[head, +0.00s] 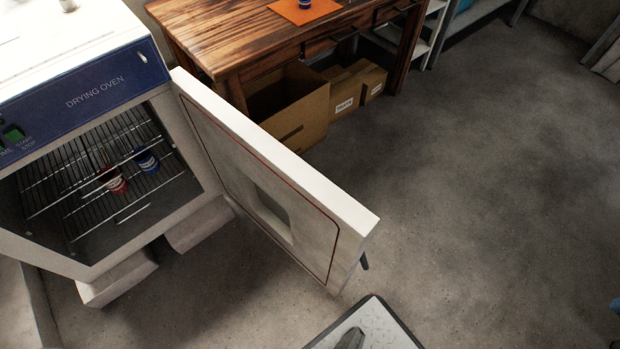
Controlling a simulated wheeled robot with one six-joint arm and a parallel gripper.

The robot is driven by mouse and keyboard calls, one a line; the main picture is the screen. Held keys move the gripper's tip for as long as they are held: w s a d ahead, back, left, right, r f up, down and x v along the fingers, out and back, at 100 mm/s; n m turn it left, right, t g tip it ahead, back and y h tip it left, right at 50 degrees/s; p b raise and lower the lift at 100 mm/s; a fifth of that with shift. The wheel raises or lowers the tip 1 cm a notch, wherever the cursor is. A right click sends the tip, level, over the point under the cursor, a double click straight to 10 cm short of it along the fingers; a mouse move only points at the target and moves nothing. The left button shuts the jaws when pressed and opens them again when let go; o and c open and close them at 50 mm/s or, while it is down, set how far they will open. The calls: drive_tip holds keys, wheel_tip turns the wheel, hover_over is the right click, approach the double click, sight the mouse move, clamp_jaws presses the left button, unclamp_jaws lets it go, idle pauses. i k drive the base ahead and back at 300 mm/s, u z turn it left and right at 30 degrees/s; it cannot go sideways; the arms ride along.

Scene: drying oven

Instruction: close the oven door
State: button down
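The drying oven (95,83) stands at the left of the head view, white with a blue panel on top of its opening. Its door (230,155) is wide open, hinged at the right side of the opening and swung out toward the lower right. The door has a small window (270,212) and a dark handle (364,262) partly showing behind its free edge. Inside, a red can (113,182) and a blue can (146,161) stand on wire racks (70,190). My gripper cannot be made out in this view.
A wooden table (230,40) stands behind the door, with an orange mat (303,10) on it and cardboard boxes (290,105) below. The grey floor (480,170) to the right of the door is clear. A pale dark-edged surface (385,330) shows at the bottom.

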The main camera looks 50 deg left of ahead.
sight(328, 232)
drive_tip(key=i, duration=2)
drive_tip(key=u, duration=4.15)
drive_tip(key=k, duration=0.5)
drive_tip(key=u, duration=0.5)
drive_tip(key=i, duration=0.4)
drive_tip(key=z, duration=0.35)
